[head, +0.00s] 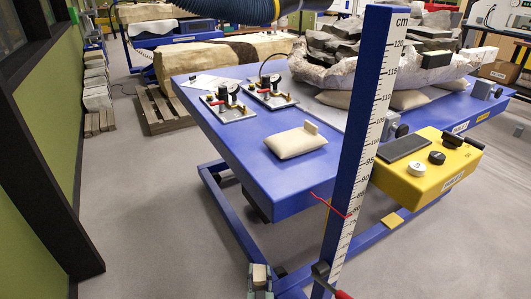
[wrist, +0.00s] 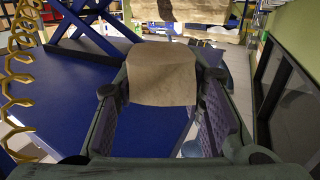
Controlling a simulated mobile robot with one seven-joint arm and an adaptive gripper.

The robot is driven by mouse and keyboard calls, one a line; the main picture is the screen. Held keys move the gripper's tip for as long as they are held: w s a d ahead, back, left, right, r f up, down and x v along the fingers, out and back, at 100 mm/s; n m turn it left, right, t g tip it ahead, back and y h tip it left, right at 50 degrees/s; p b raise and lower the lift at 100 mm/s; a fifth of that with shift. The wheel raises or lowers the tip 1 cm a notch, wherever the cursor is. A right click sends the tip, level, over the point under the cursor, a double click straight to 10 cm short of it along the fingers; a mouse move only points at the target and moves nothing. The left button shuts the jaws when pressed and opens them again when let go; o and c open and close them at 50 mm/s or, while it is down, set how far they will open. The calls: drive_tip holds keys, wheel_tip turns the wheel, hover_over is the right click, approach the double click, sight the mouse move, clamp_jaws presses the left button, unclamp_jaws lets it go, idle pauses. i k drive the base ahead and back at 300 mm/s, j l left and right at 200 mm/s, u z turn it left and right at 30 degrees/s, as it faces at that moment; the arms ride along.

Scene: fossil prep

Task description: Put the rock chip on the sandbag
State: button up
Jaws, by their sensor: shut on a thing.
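My gripper (head: 260,283) is at the bottom of the head view, in front of and below the blue table. It is shut on a tan, blocky rock chip (head: 259,272). In the wrist view the rock chip (wrist: 162,75) fills the space between the fingertips, with its flat, rough face showing. The beige sandbag (head: 295,144) lies on the near left part of the table top, well apart from the gripper. A small tan upright piece (head: 311,127) shows at the sandbag's back edge; I cannot tell whether it is part of it.
The blue table (head: 235,140) also holds two gauge devices (head: 228,103) and a large jacketed rock mass (head: 340,75). A blue measuring post (head: 367,130) stands right of the sandbag, by a yellow control box (head: 428,168).

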sight(298, 131)
drive_tip(key=i+j+z, duration=0.1)
drive_tip(key=i+j, duration=0.25)
drive_tip(key=i+j+z, duration=0.1)
drive_tip(key=i+j, duration=0.25)
drive_tip(key=j, duration=0.15)
drive_tip(key=i+j+z, duration=0.1)
drive_tip(key=i+j, duration=0.2)
drive_tip(key=j, duration=0.2)
drive_tip(key=i+j, duration=0.3)
drive_tip(key=j, duration=0.2)
drive_tip(key=i+l+z, duration=0.05)
